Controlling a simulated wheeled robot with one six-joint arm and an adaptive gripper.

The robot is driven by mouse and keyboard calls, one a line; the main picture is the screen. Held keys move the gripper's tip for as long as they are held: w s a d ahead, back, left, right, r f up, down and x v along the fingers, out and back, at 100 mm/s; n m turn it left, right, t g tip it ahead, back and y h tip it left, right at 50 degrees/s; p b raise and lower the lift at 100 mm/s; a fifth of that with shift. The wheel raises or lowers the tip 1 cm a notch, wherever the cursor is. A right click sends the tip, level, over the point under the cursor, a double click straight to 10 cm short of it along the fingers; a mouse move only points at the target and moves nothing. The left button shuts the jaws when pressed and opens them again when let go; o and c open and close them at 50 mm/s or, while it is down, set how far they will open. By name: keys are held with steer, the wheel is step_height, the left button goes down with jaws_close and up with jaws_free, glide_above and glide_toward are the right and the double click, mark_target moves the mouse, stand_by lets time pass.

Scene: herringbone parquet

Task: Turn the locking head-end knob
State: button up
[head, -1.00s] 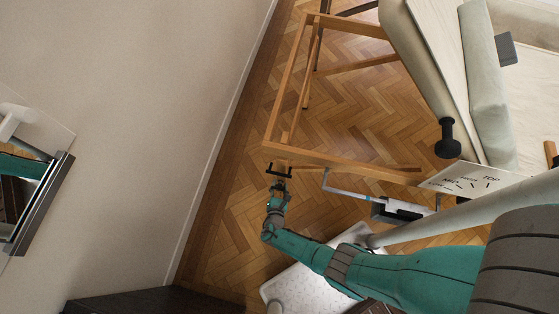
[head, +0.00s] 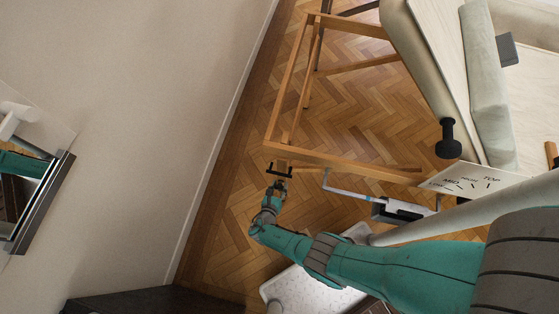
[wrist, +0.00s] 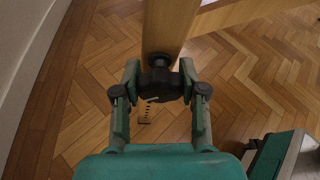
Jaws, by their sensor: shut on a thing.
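A dark knob (wrist: 160,62) sits on the wooden leg (wrist: 167,25) in the wrist view. My gripper (wrist: 160,86) is shut on this knob, with one green finger on each side. The fingers and dark pads hide part of it. In the head view my gripper (head: 279,179) is at the lower left corner of the wooden frame (head: 320,157), and the knob cannot be made out clearly there. Another black knob (head: 448,140) sticks out beside the padded top, away from my gripper.
A plate marked TOP, HIGH, MID and LOW (head: 460,181) is near the black knob. A white-and-black device (head: 400,210) stands right of my gripper. A pale wall (head: 150,120) rises on the left. Parquet floor (head: 350,110) shows through the frame.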

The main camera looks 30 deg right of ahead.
steer(key=shift+n+g+h, duration=0.3)
steer(key=shift+n, duration=0.1)
stand_by(0.3)
steer(key=o, duration=1.2)
steer(key=shift+c, duration=0.2)
steer(key=v, duration=1.2)
steer(key=shift+w+f, duration=0.1)
steer(key=shift+w, duration=0.05)
